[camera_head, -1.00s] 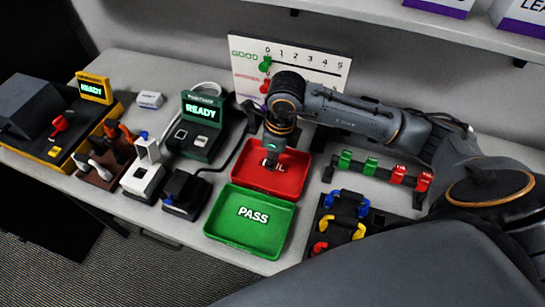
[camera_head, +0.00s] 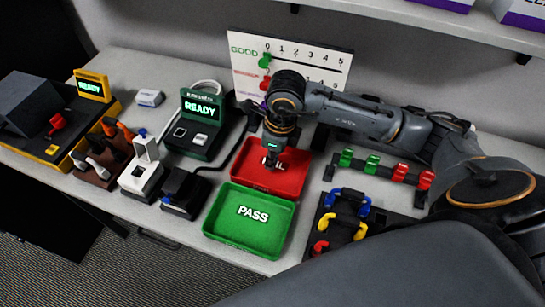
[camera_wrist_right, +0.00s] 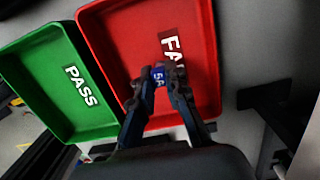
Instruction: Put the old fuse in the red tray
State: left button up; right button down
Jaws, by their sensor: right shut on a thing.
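The red tray (camera_head: 290,182), labelled FAIL, lies flat on the bench. It also fills the middle of the right wrist view (camera_wrist_right: 122,32). My right gripper (camera_head: 270,160) points down over the red tray's left part. In the right wrist view my right gripper (camera_wrist_right: 160,78) is shut on a small blue fuse (camera_wrist_right: 161,76) with pale marks. The fuse shows above the tray's floor in that view; its exact height I cannot tell. The head view hides the fuse behind the gripper. My left gripper is not in view.
The green PASS tray (camera_head: 244,242) stands right in front of the red tray. A READY tester (camera_head: 197,125) and a white device (camera_head: 143,177) are to the left. A rack with coloured clips (camera_head: 382,170) and a black block with coloured handles (camera_head: 338,222) are to the right. A scale board (camera_head: 300,62) stands behind.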

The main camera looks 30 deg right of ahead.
jog(key=shift+f+b, duration=0.2)
jog(key=shift+b, duration=0.15)
dwell(0.5)
jog(key=c, duration=0.7)
grip_release()
jog(key=shift+r+p, duration=2.4)
jog(key=shift+r, duration=1.65)
